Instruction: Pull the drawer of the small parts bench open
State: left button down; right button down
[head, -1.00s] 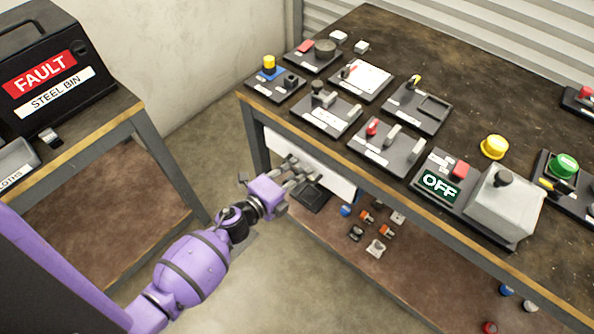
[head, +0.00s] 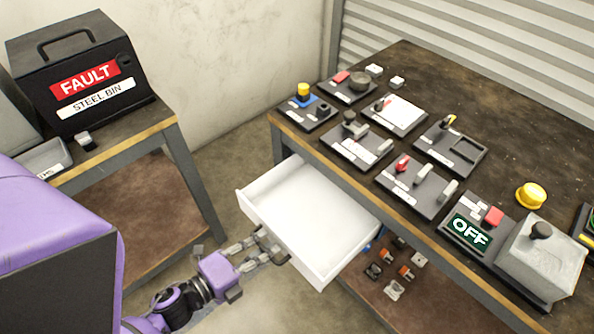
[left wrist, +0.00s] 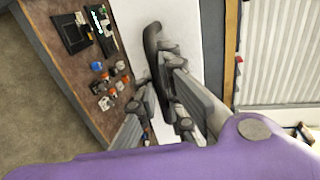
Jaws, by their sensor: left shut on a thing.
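The white drawer (head: 310,222) sticks well out from under the top of the small parts bench (head: 440,75), and its inside looks empty. My left gripper (head: 268,247) is at the drawer's front face, low and left in the head view. In the left wrist view the left gripper (left wrist: 165,95) is shut on the dark drawer handle (left wrist: 152,45), against the white front (left wrist: 188,40). The fingers hide part of the handle. My right gripper is not in view.
Several switch panels, an OFF panel (head: 470,232) and a grey box (head: 543,258) stand on the bench top. Small parts (head: 395,270) lie on the lower shelf. A black steel bin (head: 80,75) stands on the left table. Floor shows between the tables.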

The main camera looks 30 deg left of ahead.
pick_arm(q)
jog(key=shift+f+v, duration=0.2)
jog(key=shift+v, duration=0.7)
jog(key=shift+f+v, duration=0.2)
jog(key=shift+v, duration=0.7)
jog(key=shift+s, duration=0.1)
jog(key=c, duration=2.1)
grip_release()
jog(key=v, duration=1.2)
